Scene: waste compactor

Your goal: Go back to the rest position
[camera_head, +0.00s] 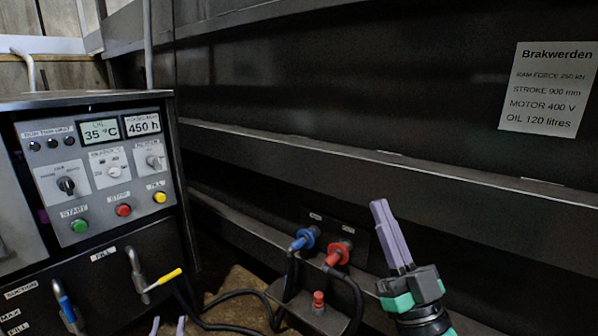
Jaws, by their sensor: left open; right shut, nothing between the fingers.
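My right gripper (383,212) stands upright at the lower right, its purple fingers together and empty, in front of the dark compactor wall (330,90). It is to the right of the red hose coupling (338,253) in this view, with no visible grip on it. Of my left gripper (168,326) only two purple fingertips show at the bottom edge. They are apart with nothing seen between them, below the yellow-handled valve (163,278). The rest of the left gripper is out of the picture.
A control cabinet (103,255) with buttons, knobs and displays stands at the left. A blue coupling (304,238) sits beside the red one, and black hoses (235,328) run along the bottom. A red-capped fitting (318,302) stands on a small ledge below. The upper middle is clear.

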